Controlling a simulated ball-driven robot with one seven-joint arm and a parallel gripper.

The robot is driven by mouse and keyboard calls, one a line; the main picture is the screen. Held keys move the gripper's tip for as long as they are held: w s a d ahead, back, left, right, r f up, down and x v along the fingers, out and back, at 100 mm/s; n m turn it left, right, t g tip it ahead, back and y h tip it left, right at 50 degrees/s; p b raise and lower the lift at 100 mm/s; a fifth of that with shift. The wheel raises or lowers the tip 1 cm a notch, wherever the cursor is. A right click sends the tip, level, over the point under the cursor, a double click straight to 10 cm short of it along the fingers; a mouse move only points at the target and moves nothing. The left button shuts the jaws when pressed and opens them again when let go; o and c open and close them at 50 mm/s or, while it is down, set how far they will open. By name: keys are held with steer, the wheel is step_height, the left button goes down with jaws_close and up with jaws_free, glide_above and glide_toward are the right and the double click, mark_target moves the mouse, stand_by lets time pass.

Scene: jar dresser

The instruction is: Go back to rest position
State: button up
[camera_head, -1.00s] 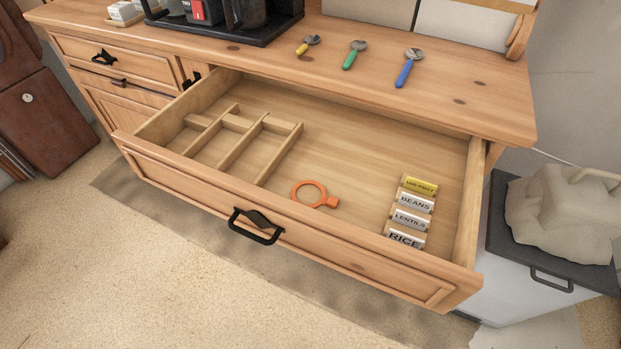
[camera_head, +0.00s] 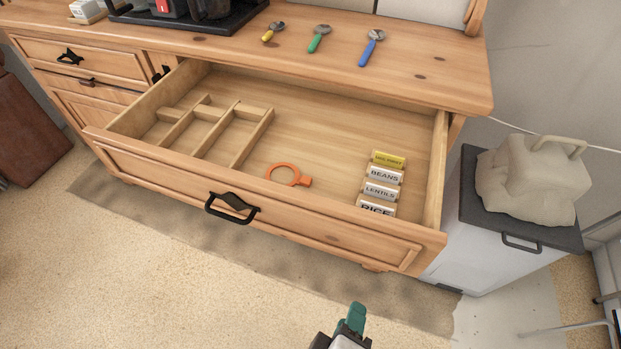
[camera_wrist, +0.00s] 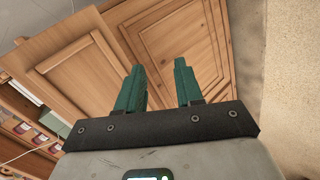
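My gripper (camera_head: 351,322) shows at the bottom of the head view, over the floor in front of the dresser and apart from it. In the wrist view its two green fingers (camera_wrist: 160,88) stand apart with nothing between them, and wooden cabinet doors (camera_wrist: 180,50) lie beyond. The dresser's wide drawer (camera_head: 330,238) is pulled open. Inside are an orange ring (camera_head: 288,174), label blocks reading beans (camera_head: 383,175), lentils (camera_head: 381,190) and rice (camera_head: 376,209), a yellow-topped block (camera_head: 388,159), and a wooden divider (camera_head: 235,140) at the left.
Yellow (camera_head: 272,32), green (camera_head: 319,38) and blue (camera_head: 371,48) spoons lie on the dresser top (camera_head: 430,75). A black tray (camera_head: 190,22) holds appliances. A white bin (camera_head: 475,248) with a beige jug-like object (camera_head: 530,180) on its lid stands at the right. The floor in front (camera_head: 200,290) is clear.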

steer(key=s+d+f+m+g+y, duration=0.1)
steer(key=s+d+f+m+g, duration=0.1)
steer(key=d, duration=0.5)
steer(key=s+d+f+m+g+y, duration=0.1)
steer(key=s+d+f+m+g, duration=0.2)
steer(key=d, duration=0.4)
steer(key=s+d+f+m+g+y, duration=0.1)
steer(key=s+d+f+m+g, duration=0.2)
steer(key=d+m, duration=0.3)
steer(key=shift+d+f+m+g+y, duration=0.3)
steer(key=shift+d+f+g+y, duration=0.1)
steer(key=shift+d+f+g, duration=0.15)
steer(key=shift+o, duration=0.4)
steer(key=shift+a, duration=0.1)
